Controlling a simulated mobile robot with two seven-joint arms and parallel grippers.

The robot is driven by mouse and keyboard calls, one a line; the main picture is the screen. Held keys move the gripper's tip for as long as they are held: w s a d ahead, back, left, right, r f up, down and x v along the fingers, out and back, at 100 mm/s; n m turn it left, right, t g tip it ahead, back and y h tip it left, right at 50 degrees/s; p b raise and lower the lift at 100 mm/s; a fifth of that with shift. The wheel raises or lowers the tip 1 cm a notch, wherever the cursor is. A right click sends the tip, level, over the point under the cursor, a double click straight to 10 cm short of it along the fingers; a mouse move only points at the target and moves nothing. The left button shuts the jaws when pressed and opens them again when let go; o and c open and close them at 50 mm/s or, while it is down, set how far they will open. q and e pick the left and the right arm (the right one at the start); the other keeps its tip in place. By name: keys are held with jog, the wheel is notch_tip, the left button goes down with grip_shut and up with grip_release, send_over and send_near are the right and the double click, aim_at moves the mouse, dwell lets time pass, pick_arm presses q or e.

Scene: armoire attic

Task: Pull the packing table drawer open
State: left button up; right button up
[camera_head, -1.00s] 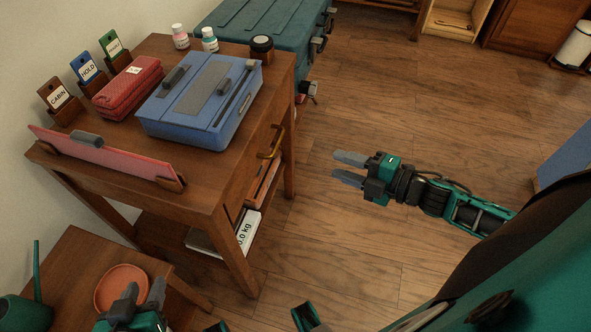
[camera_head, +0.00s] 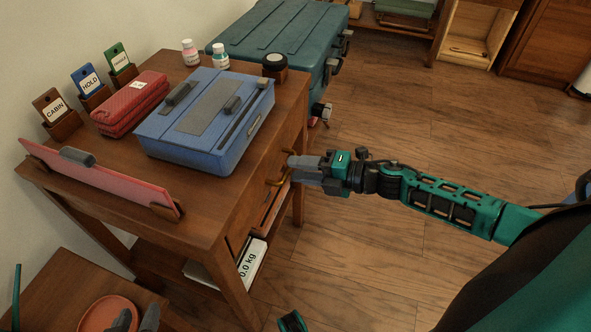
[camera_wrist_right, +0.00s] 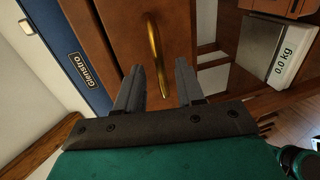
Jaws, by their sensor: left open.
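The wooden packing table (camera_head: 215,215) stands left of centre in the head view. Its drawer has a curved brass handle (camera_head: 275,180), which also shows in the right wrist view (camera_wrist_right: 156,50). The drawer front (camera_wrist_right: 185,25) looks flush with the table. My right gripper (camera_head: 291,168) is at the handle, with its arm reaching in from the right. In the wrist view its fingers are apart, with the handle's near end between them and no visible grip. My left gripper (camera_head: 135,320) is open at the bottom left, partly cut off, over an orange dish.
A scale (camera_head: 250,262) sits on the lower shelf. A teal trunk (camera_head: 285,35) stands behind. The floor right of the table is clear.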

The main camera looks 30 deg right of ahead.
jog(key=shift+x, duration=0.85)
grip_shut()
